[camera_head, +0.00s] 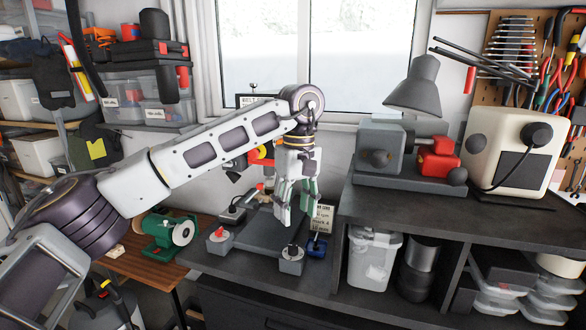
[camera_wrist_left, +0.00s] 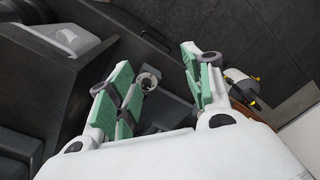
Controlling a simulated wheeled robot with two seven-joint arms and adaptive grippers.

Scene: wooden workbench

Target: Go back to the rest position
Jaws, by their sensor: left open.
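My left arm reaches in from the left in the head view and bends down at the wrist. My left gripper (camera_head: 297,212) points down over the dark workbench (camera_head: 215,265). Its green-padded fingers are apart, with nothing seen between them. In the left wrist view the two fingers of the gripper (camera_wrist_left: 160,72) stand well apart. A small grey block with a round top (camera_head: 291,262) stands on the bench just below the fingertips in the head view; I cannot tell the exact gap. My right gripper is not in view.
A green grinder (camera_head: 168,233) is at left. A grey lamp (camera_head: 415,88), a grey machine (camera_head: 380,147) and a cream machine (camera_head: 505,150) stand on the raised right bench.

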